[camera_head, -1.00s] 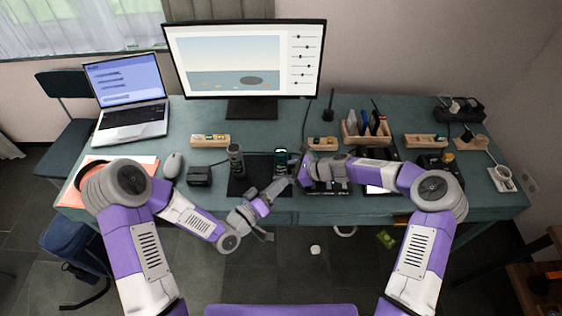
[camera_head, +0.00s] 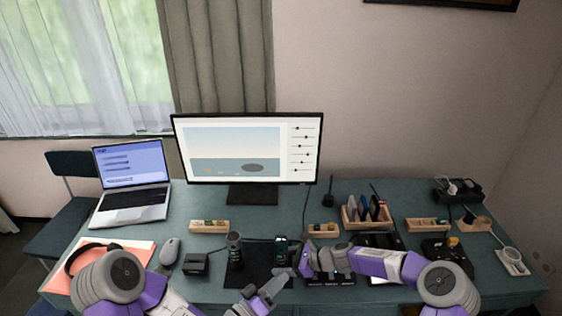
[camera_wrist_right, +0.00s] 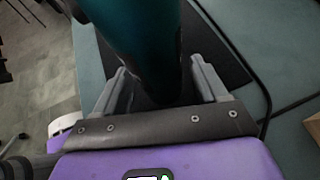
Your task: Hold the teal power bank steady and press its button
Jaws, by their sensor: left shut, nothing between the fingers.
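The teal power bank (camera_head: 281,249) stands upright at the right edge of the dark mat, its lower part partly hidden by my grippers. In the right wrist view the teal body (camera_wrist_right: 145,40) fills the top middle, reaching down between the fingers. My right gripper (camera_head: 295,262) is close on the power bank's right side. Its fingers (camera_wrist_right: 160,80) are spread around the body, with narrow dark gaps showing beside it. My left gripper (camera_head: 284,275) is shut and empty, low in front of the power bank. The button cannot be made out.
A dark cylinder (camera_head: 235,249) stands left of the power bank on the dark mat (camera_head: 250,277). A black box (camera_head: 196,264) and a mouse (camera_head: 170,250) lie farther left. Wooden holders (camera_head: 322,231) and the monitor (camera_head: 250,150) are behind. A device rack (camera_head: 367,217) stands back right.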

